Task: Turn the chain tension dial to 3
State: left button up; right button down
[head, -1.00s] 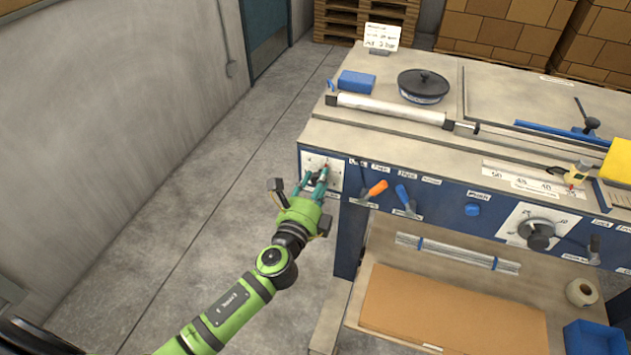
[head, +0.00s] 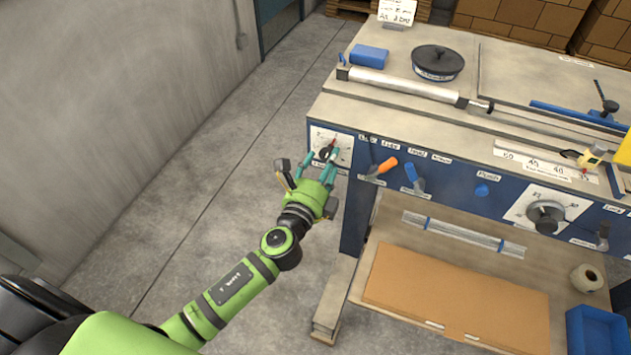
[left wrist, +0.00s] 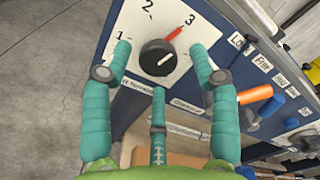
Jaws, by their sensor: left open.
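The chain tension dial is a black knob with a red pointer on a white plate marked 1, 2 and 3. In the left wrist view the dial (left wrist: 157,58) has its red pointer aimed up and right, at or very close to the 3. The plate (head: 344,140) sits at the left end of the machine's blue front panel in the head view. My left gripper (head: 321,165) is open in front of the plate. In the left wrist view its teal fingers (left wrist: 160,66) are spread around the knob's outline, apart from it. My right gripper is out of view.
Right of the plate are an orange lever (head: 382,167) and a blue lever (head: 413,176). A larger dial (head: 545,215) is farther right. A shelf below holds a cardboard sheet (head: 455,290) and a blue bin (head: 597,330). The floor left of the machine is clear.

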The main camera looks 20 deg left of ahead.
pick_arm(q)
jog(key=s, duration=1)
jog(key=shift+s, duration=0.25)
jog(key=s+a+f+n+g+b, duration=0.1)
jog(key=s+a+f+n+g, duration=0.15)
jog(key=f, duration=0.95)
jog(key=s+a+f+n+g+y+b, duration=0.1)
jog(key=s+f+n+g, duration=0.3)
jog(key=f, duration=0.8)
jog(key=s+a+f+n+g+b, duration=0.1)
jog(key=s+f+n+g, duration=0.2)
jog(key=f, duration=0.9)
jog(key=s+f+n+g, duration=0.2)
jog(key=s+f+n, duration=0.2)
jog(key=s, duration=0.5)
jog(key=s+a+f+n+g+b, duration=0.1)
jog(key=s+f+n+g, duration=0.2)
jog(key=s+f, duration=0.5)
jog(key=s+a+f+n+g+b, duration=0.1)
jog(key=s+f+n, duration=0.4)
jog(key=s, duration=0.5)
jog(key=shift+f+g, duration=0.55)
jog(key=shift+g, duration=0.2)
jog(key=shift+w+d+n, duration=0.1)
jog(key=shift+n, duration=0.15)
